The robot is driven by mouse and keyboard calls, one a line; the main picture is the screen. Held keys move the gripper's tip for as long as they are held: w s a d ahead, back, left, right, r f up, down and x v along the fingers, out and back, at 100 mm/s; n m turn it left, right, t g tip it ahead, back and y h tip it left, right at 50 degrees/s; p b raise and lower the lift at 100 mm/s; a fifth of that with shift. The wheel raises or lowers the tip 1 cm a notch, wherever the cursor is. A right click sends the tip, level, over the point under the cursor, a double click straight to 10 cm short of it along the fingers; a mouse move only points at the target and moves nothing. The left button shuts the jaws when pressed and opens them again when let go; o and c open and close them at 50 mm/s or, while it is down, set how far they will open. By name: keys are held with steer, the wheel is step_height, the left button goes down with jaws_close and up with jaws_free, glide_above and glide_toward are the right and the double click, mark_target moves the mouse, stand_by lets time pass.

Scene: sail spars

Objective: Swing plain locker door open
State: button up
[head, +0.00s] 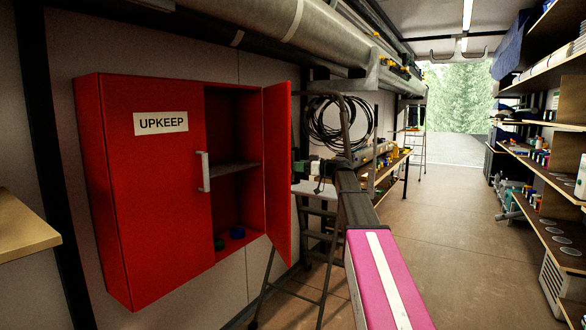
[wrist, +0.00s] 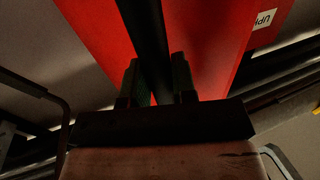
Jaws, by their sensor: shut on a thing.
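The red wall locker (head: 160,240) has two doors. Its left door, labelled UPKEEP (head: 162,123), is closed and has a pale upright handle (head: 204,171). The plain door (head: 277,165) at right stands swung well out, its inner face showing. My gripper (head: 302,168) is at the far side of the plain door, about mid-height. In the wrist view my gripper (wrist: 155,82) is shut on a dark bar (wrist: 144,30) in front of red panels, apparently the plain door's handle. The exact contact is hidden in the head view.
Inside the locker are a shelf (head: 233,168) and small blue (head: 237,233) and green (head: 219,243) items. Shelving (head: 555,175) lines the right wall; the middle floor (head: 450,230) is clear.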

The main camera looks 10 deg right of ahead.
steer(key=shift+w+d+f, duration=0.1)
steer(key=shift+w+d, duration=0.2)
steer(key=shift+d, duration=0.3)
steer(key=shift+w+d, duration=0.3)
steer(key=shift+d, duration=0.25)
steer(key=w+d, duration=0.4)
steer(key=d, duration=0.2)
steer(key=shift+w+d, duration=0.2)
steer(key=shift+w, duration=0.1)
steer(key=o, duration=0.9)
steer(key=shift+o, duration=0.2)
